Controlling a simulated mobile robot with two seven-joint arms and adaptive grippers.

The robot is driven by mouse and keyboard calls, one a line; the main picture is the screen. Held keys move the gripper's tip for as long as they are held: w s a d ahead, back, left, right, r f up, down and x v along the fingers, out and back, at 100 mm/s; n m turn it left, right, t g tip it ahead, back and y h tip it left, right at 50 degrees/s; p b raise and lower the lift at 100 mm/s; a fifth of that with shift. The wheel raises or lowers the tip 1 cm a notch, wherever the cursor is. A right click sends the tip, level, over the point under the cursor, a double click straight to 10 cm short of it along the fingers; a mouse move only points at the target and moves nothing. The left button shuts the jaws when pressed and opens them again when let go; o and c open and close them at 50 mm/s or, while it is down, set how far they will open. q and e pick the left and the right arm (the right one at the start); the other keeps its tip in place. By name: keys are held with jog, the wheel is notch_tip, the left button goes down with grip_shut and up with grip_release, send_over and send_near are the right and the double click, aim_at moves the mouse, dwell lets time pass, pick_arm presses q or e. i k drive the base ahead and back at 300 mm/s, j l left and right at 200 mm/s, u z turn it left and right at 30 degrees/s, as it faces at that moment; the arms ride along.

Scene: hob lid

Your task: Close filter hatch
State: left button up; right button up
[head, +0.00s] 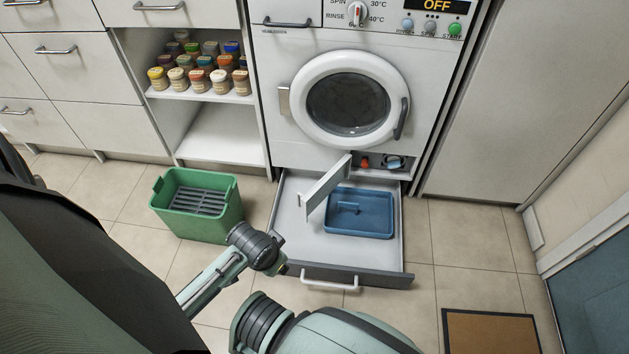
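The filter hatch (325,188) is a pale flap at the bottom of the washing machine (271,82). It stands open, swung out to the front left above the pulled-out drawer. Behind it the filter recess (377,161) shows a red knob (364,162) and a pale blue-grey part (394,162). Parts of my arms show at the lower left and bottom centre, in front of the drawer and apart from the hatch in the picture. No fingers of my left or right gripper can be made out.
The drawer (294,238) under the machine is pulled out, with a blue tray (361,226) in it and a white front handle (330,284). A green basket (224,222) stands left of it. A brown mat (490,333) lies at the lower right. Floor right of the drawer is clear.

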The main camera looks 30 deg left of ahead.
aim_at(316, 195)
jog(key=k+j+z, duration=0.1)
jog(key=j, duration=0.3)
jog(key=k+j, duration=0.1)
jog(key=j, duration=0.25)
jog(key=k+j+z, duration=0.15)
jog(key=j, duration=0.6)
jog(key=k+j+z, duration=0.15)
jog(key=j, duration=0.2)
jog(key=k+j, duration=0.15)
jog(key=j, duration=0.2)
jog(key=j+z, duration=0.05)
